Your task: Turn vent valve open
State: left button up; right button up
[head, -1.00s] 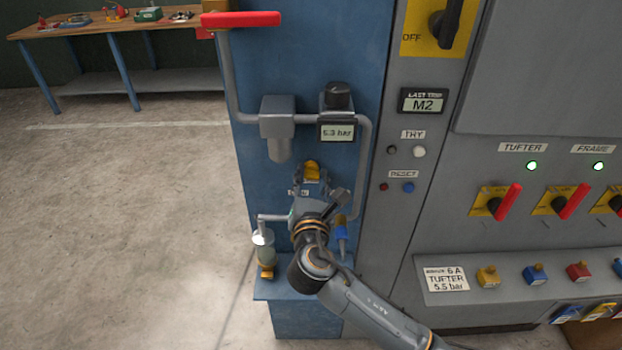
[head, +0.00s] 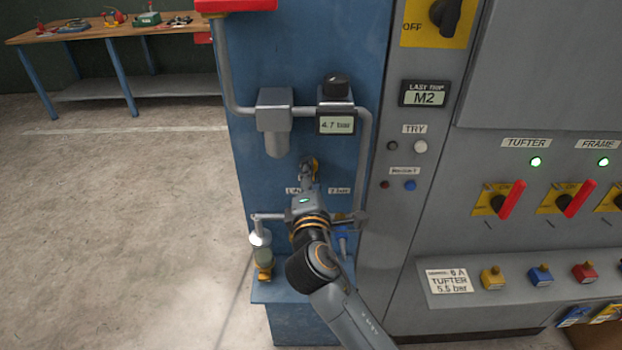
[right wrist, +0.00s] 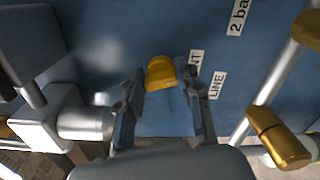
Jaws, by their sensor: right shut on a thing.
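The vent valve's yellow handle (head: 314,166) is on the blue panel, below the grey regulator, and is partly hidden by my right gripper (head: 308,175). In the right wrist view the yellow handle (right wrist: 160,72) sits between the two dark fingertips of the right gripper (right wrist: 161,88), which is shut on it. Labels beside the valve are partly covered; "LINE" reads in the wrist view. The pressure display (head: 336,125) above reads 4.7 bar. My left gripper is not in view.
A grey cabinet (head: 400,230) with red-handled switches (head: 512,199) stands at right. A workbench (head: 110,30) is far left; the floor between is clear.

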jog(key=shift+f+m+b, duration=0.1)
jog(key=shift+m+b, duration=0.25)
jog(key=shift+m, duration=0.75)
jog(key=o, duration=1.1)
jog(key=shift+o, duration=0.2)
jog(key=s, duration=1.2)
